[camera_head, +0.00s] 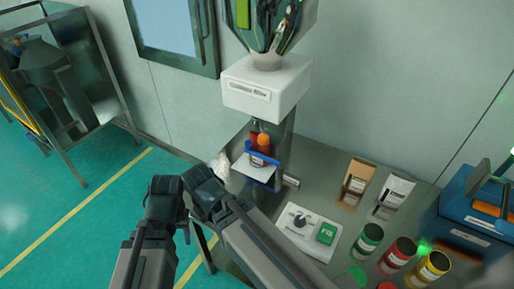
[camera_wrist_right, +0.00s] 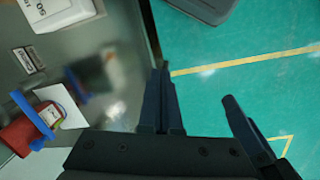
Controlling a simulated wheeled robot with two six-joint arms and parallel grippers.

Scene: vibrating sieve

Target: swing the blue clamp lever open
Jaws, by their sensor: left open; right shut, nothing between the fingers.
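The blue clamp lever (camera_head: 262,155) lies across the front of a dark red bottle with an orange cap (camera_head: 264,140) under the white machine head. In the right wrist view the blue lever (camera_wrist_right: 33,115) crosses the red bottle (camera_wrist_right: 20,135) at the left edge. My left gripper (camera_head: 168,190) is open and empty, left of the clamp, over the floor beside the bench. My right gripper (camera_wrist_right: 163,80) is shut and empty, to the side of the clamp and apart from it. Its fingertips are hard to make out in the head view.
The white machine head (camera_head: 262,86) stands above the bottle. Several coloured cans, two small boxes and a blue case (camera_head: 480,215) occupy the right of the bench.

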